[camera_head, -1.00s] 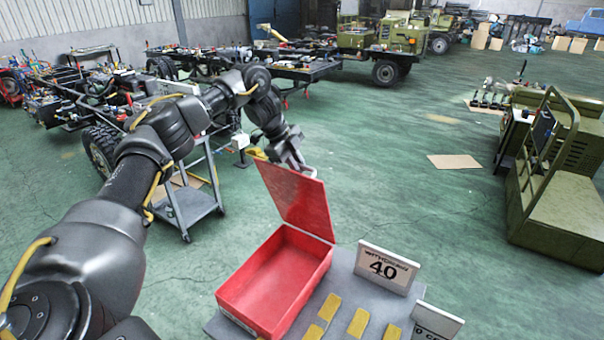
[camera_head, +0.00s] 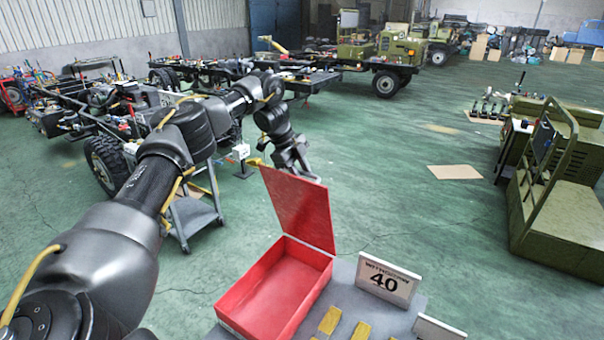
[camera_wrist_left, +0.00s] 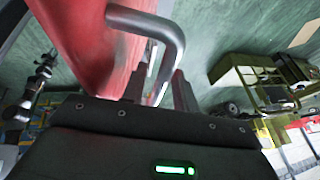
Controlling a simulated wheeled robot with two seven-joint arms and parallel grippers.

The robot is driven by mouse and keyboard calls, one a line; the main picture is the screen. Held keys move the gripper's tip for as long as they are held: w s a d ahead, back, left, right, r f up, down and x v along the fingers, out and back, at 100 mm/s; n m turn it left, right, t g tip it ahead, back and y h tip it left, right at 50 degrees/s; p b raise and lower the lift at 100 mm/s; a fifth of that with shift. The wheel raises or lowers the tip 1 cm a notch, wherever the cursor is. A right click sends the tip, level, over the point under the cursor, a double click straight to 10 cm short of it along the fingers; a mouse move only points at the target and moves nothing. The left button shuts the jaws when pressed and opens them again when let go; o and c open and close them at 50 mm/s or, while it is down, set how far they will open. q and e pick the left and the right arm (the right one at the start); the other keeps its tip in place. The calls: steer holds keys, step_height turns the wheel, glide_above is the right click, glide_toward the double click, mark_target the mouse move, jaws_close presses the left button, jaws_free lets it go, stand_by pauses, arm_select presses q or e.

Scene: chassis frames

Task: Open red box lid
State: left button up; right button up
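The red box (camera_head: 262,310) sits on a grey stand, its inside visible and empty. Its lid (camera_head: 302,208) stands steeply up from the far edge, wide open. My left gripper (camera_head: 305,174) is at the lid's top edge, partly hidden behind it. In the left wrist view the red lid (camera_wrist_left: 85,40) fills the upper left, with a grey bent handle (camera_wrist_left: 172,38) on it. The handle's end runs down between the two dark fingers of my left gripper (camera_wrist_left: 160,90). Whether they press on it cannot be made out. My right gripper is in neither view.
On the grey stand (camera_head: 345,285) are a "40" sign (camera_head: 388,280), a second sign (camera_head: 438,329) and yellow pieces (camera_head: 330,320). A grey cart (camera_head: 192,218) stands behind my left arm. An olive machine (camera_head: 560,200) is at the right. Green floor between is mostly clear.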

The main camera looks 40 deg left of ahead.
arm_select(q)
steer(key=shift+o, duration=0.2)
steer(key=shift+r, duration=0.1)
steer(key=shift+a+r, duration=0.15)
steer(key=shift+r, duration=0.15)
steer(key=v, duration=1)
steer(key=shift+s+a+f, duration=0.1)
steer(key=shift+a+f, duration=0.05)
